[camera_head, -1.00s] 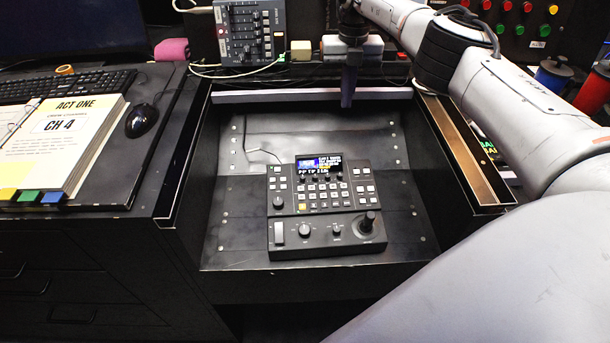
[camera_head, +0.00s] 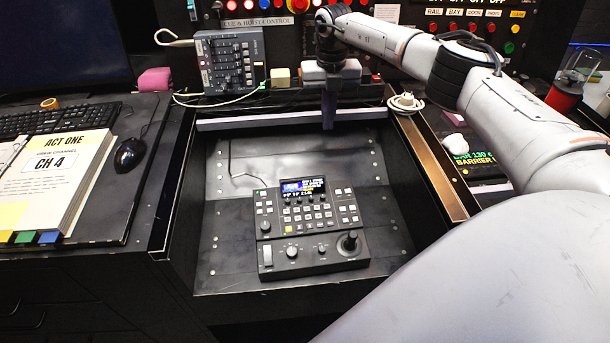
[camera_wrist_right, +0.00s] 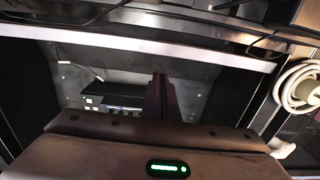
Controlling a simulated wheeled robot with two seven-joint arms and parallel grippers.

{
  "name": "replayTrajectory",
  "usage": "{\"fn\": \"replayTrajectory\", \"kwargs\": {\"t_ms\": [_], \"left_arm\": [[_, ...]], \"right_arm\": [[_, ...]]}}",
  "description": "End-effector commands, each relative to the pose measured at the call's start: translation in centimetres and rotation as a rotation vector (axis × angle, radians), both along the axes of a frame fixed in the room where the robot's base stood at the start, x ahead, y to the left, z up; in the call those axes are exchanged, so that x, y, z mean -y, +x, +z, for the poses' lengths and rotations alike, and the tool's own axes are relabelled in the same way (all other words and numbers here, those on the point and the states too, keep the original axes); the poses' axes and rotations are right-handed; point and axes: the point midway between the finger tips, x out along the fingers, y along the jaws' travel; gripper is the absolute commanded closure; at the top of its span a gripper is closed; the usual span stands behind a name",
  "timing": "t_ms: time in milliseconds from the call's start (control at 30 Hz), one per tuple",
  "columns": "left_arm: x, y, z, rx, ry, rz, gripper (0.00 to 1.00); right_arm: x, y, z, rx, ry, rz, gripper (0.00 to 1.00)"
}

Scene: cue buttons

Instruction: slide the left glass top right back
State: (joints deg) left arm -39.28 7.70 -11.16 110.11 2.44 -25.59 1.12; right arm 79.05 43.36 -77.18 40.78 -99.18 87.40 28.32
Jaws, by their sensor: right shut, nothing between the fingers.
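I see no clear outline of a left glass top. A pale lilac bar (camera_head: 250,122) spans the back of the recessed black well (camera_head: 222,240), and I cannot tell whether it is the glass top's edge. My right gripper (camera_head: 328,124) points down at this bar, right of its middle, with its fingers together and empty. In the right wrist view the shut fingers (camera_wrist_right: 159,77) overlap the well just below the bar (camera_wrist_right: 110,40); contact is unclear. My left gripper is out of view.
A black control panel (camera_head: 312,225) with a small screen sits in the well. A grey fader box (camera_head: 230,62) stands behind it. A keyboard, mouse (camera_head: 129,154) and open script binder (camera_head: 50,185) lie on the left desk. A coiled white cable (camera_head: 405,103) lies at the right back.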

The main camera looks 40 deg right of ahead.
Motion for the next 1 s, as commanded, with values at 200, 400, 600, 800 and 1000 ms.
{"fn": "replayTrajectory", "kwargs": {"t_ms": [200, 400, 600, 800, 1000], "left_arm": [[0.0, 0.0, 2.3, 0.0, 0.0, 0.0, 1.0], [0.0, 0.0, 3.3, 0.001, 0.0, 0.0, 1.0], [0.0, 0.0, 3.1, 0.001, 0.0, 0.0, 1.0], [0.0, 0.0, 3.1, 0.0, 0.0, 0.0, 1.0], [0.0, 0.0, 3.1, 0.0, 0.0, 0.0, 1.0]], "right_arm": [[0.0, 0.0, 2.8, 0.001, 0.0, 0.0, 1.0], [0.0, 0.0, 4.5, 0.001, -0.001, 0.0, 1.0], [0.0, 0.0, 6.3, 0.001, 0.0, 0.0, 1.0], [0.0, 0.0, 6.9, 0.0, 0.0, 0.0, 1.0], [0.0, 0.0, 6.9, 0.0, 0.0, 0.0, 1.0]]}}
